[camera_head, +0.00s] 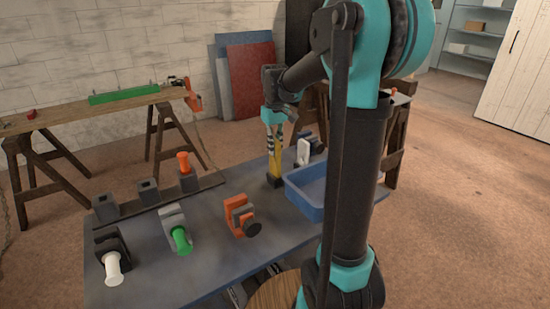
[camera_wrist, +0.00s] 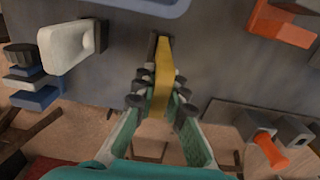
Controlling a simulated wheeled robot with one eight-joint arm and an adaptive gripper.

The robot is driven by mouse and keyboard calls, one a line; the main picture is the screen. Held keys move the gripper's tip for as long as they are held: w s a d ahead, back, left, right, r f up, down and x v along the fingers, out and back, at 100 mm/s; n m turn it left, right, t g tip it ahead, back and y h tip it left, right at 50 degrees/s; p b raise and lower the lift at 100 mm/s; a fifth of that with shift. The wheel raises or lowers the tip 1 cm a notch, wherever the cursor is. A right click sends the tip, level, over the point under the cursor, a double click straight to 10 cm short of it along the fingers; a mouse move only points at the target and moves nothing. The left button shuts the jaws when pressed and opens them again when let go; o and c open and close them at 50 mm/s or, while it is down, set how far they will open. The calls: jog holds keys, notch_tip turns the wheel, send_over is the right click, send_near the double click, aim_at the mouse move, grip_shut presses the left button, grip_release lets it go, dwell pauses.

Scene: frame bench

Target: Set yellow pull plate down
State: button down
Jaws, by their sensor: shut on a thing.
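The yellow pull plate (camera_head: 274,171) stands about upright at the far side of the grey-blue bench (camera_head: 215,262), left of the blue tray. A dark piece shows at its lower end, at or just above the bench top; I cannot tell whether it touches. My gripper (camera_head: 272,149) points down and is shut on the plate's upper part. In the wrist view my gripper (camera_wrist: 155,91) has its dark finger pads on both sides of the yellow plate (camera_wrist: 163,72).
The blue tray (camera_head: 306,209) is close on the right. A white clamp (camera_head: 303,152) stands behind it. An orange clamp (camera_head: 237,212), a green-handled clamp (camera_head: 180,239) and a white-handled one (camera_head: 112,268) stand nearer. A socket rack (camera_head: 148,194) with an orange peg (camera_head: 184,162) lines the far-left edge.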

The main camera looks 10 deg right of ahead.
aim_at(275, 157)
jog(key=shift+f, duration=2.15)
jog(key=c, duration=1.6)
grip_release()
jog(key=shift+f, duration=0.1)
notch_tip(275, 157, up, 12)
jog(key=shift+r, duration=0.15)
